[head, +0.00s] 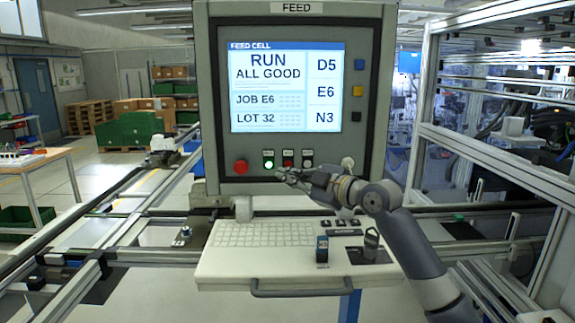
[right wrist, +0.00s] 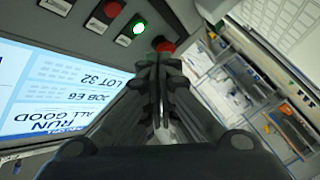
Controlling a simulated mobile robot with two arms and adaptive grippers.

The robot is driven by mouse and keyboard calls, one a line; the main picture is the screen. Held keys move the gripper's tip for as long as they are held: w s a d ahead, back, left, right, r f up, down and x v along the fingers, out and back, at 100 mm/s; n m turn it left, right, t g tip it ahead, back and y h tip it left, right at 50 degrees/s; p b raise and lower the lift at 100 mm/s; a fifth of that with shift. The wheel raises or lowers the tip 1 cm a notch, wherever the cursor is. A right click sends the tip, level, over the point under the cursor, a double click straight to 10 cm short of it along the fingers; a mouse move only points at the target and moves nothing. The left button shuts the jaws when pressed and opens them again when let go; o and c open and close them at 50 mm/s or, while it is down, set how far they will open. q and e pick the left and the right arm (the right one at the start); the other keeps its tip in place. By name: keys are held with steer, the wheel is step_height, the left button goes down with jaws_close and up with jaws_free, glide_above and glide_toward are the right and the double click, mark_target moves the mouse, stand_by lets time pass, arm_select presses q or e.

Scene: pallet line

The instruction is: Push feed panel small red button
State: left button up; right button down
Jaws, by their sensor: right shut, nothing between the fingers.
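The feed panel (head: 210,130) faces me, with a screen reading RUN ALL GOOD. Below the screen is a row of controls: a large red button (head: 240,167) at the left, a lit green button (head: 268,164), a small red button (head: 288,162) and a dark button (head: 307,160). My right gripper (head: 280,174) is shut and empty, just below the green and small red buttons. In the right wrist view the small red button (right wrist: 108,10) is at the top, left of the lit green one. The fingertips (right wrist: 158,66) overlap the large red button's lower edge; contact cannot be told. My left gripper is not in view.
A keyboard shelf (head: 225,268) with a front handle juts out under the panel. Blue, yellow and black buttons (head: 358,91) line the panel's right side. Metal frames (head: 500,140) stand at the right, and conveyor rails (head: 130,215) run at the left.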

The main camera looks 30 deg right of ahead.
mark_target(288, 164)
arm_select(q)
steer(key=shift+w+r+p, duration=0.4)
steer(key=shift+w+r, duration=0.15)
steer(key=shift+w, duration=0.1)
arm_select(e)
steer(key=w+d, duration=0.3)
steer(key=w, duration=0.3)
steer(key=shift+d, duration=0.4)
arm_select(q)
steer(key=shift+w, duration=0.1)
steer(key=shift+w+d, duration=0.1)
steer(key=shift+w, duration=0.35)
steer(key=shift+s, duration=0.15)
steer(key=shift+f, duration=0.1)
arm_select(e)
steer(key=shift+w, duration=0.15)
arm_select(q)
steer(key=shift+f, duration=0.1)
arm_select(e)
steer(key=shift+w+d+r, duration=0.1)
steer(key=shift+w+d, duration=0.1)
steer(key=shift+w, duration=0.05)
